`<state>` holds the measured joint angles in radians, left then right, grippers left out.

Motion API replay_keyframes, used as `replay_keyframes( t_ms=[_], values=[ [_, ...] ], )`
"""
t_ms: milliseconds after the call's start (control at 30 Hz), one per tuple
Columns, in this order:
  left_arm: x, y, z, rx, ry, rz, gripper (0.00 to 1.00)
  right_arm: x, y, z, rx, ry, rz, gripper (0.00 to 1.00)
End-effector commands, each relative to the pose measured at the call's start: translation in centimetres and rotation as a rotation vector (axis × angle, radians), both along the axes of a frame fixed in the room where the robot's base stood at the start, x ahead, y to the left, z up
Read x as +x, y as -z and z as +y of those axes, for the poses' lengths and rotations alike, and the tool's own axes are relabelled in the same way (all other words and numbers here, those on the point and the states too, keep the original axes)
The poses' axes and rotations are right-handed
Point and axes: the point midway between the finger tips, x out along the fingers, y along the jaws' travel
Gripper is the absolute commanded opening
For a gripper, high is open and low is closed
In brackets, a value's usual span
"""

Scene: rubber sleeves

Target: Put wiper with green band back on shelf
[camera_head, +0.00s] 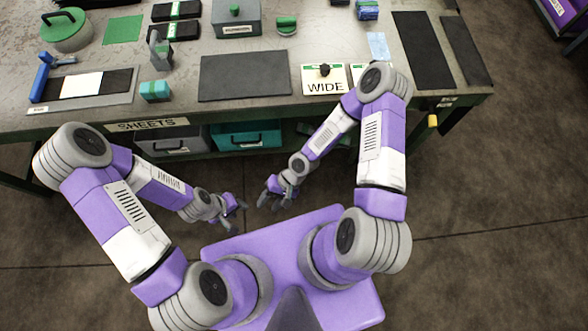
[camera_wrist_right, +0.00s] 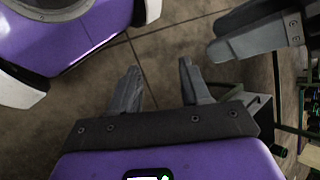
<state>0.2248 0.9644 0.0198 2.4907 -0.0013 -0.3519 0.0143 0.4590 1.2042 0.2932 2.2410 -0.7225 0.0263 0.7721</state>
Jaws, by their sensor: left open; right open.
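No wiper can be picked out for certain. Two black blocks with green bands (camera_head: 172,31) lie at the back left of the workbench, and a small green-topped piece (camera_head: 287,25) stands right of them. Under the bench top is a lower shelf level holding a grey bin (camera_head: 180,142) and a teal bin (camera_head: 247,135). My left gripper (camera_head: 238,216) is open and empty, low in front of the bench. My right gripper (camera_head: 271,196) is open and empty beside it, also apart from the bench. In the right wrist view its two fingers (camera_wrist_right: 158,82) stand apart with floor between them.
The workbench carries a dark mat (camera_head: 244,76), a card marked WIDE (camera_head: 324,80), a teal block (camera_head: 155,91), a blue tool (camera_head: 41,78) and a grey lidded box (camera_head: 236,20). A yellow-tipped handle (camera_head: 432,121) sticks out at the right front. Open floor (camera_head: 470,200) lies at right.

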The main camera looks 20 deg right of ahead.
Motion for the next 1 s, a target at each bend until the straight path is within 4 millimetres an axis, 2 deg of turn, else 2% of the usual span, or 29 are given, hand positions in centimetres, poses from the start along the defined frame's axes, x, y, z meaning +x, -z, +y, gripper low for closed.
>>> replay_keyframes(
  t_ms=[300, 400, 533, 800, 1000],
  values=[
    [0.0, 0.0, 0.0, 0.000, 0.000, 0.000, 0.43, 0.5, -1.5, -6.5, -0.239, -0.009, -0.244, 0.47],
    [0.0, 0.0, 0.0, 0.000, 0.000, 0.000, 0.43, 0.7, -1.7, -8.0, -0.296, -0.015, -0.281, 0.47],
    [0.0, 0.0, 0.0, 0.000, 0.000, 0.000, 0.43, 0.8, -1.7, -8.7, -0.322, -0.020, -0.298, 0.47],
    [0.0, -0.2, 0.0, 0.000, 0.000, 0.000, 0.43, 0.7, -1.9, -8.6, -0.321, -0.019, -0.296, 0.47],
    [0.0, -2.8, 0.0, 0.000, 0.000, 0.000, 0.43, 0.7, -4.5, -8.6, -0.320, -0.019, -0.296, 0.47]
  ],
)
